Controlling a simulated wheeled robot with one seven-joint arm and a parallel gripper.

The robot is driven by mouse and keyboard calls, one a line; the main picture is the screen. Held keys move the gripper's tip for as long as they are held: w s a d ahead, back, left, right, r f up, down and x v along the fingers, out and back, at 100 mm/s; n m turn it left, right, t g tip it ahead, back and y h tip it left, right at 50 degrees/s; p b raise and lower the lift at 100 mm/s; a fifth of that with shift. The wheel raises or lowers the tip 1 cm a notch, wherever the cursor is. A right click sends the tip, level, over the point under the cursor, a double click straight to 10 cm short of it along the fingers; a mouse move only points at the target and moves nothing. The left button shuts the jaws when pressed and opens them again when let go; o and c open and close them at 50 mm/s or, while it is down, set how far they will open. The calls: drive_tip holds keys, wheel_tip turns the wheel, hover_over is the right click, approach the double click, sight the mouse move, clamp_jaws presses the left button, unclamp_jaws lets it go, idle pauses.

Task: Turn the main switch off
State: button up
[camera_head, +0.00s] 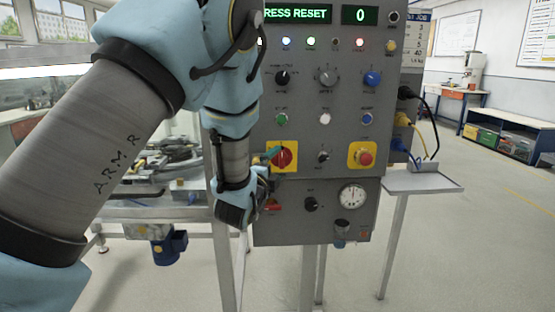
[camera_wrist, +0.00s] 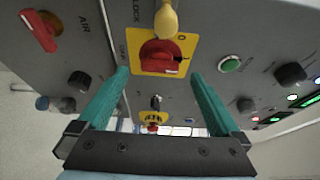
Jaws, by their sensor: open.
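The main switch is a red rotary knob on a yellow plate; it shows in the wrist view (camera_wrist: 160,55) and, partly covered by my gripper, in the head view (camera_head: 285,158). In the wrist view its red handle lies roughly crosswise. A yellow object (camera_wrist: 166,20) labelled near LOCK sits beside the plate's edge, overlapping it. My gripper (camera_wrist: 160,76) is open, with one green finger to each side of the switch. In the head view the gripper (camera_head: 271,154) is at the panel's left side. Whether the fingers touch the knob cannot be told.
A red AIR handle (camera_wrist: 40,30) is near the switch. The grey panel (camera_head: 303,122) also carries an emergency stop (camera_head: 365,157), several knobs and buttons, and a gauge (camera_head: 353,196). A side shelf (camera_head: 425,181) with cables stands right. The floor at right is free.

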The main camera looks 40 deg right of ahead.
sight(281, 161)
drive_tip(key=shift+p+x, duration=0.3)
drive_tip(key=shift+x, duration=1.3)
drive_tip(key=c, duration=1.4)
